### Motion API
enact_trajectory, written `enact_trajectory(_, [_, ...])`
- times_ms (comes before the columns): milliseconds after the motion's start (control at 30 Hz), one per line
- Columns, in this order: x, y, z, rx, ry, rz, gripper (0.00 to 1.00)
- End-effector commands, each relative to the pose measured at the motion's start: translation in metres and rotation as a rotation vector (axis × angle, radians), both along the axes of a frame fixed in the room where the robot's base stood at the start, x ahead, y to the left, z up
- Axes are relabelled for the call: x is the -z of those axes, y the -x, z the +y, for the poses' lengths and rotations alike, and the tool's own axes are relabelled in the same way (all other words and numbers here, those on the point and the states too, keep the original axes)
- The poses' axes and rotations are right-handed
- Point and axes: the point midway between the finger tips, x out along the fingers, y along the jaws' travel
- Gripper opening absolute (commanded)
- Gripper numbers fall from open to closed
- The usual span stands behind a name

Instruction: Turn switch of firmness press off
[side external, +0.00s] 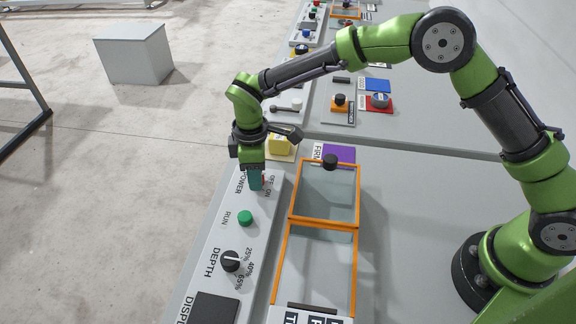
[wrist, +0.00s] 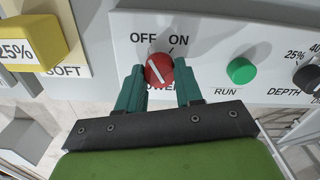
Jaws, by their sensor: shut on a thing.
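The red round power switch (wrist: 159,68) sits on a pale grey panel (wrist: 220,25) below the labels OFF and ON. Its white line slants up and left, toward the OFF side. My gripper (wrist: 160,76) has one teal finger on each side of the switch and is shut on it. In the side external view my gripper (side external: 256,180) points down at the panel's far end. Only a red sliver of the switch (side external: 263,181) shows there beside the fingers. The fingers partly cover the POWER label in the wrist view.
A green RUN button (side external: 246,218) and a black DEPTH knob (side external: 230,261) lie nearer on the same panel. An orange-framed clear box (side external: 324,222) stands to the right. A yellow block (side external: 281,143) and a purple block (side external: 339,152) are behind.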

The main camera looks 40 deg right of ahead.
Motion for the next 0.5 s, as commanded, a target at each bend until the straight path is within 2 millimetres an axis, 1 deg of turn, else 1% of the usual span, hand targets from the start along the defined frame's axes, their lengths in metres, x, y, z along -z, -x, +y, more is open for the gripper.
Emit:
enact_trajectory(167, [0.0002,0.0004,0.0000,-0.003,0.001,0.001,0.05])
enact_trajectory(200, [0.0002,0.0004,0.0000,-0.003,0.001,0.001,0.38])
enact_trajectory(333, [0.0002,0.0002,0.0000,-0.002,0.001,0.001,0.58])
enact_trajectory(367, [0.0002,0.0002,0.0000,-0.002,0.001,0.001,0.61])
enact_trajectory(500, [0.0002,0.0001,0.0001,-0.001,0.000,0.000,0.61])
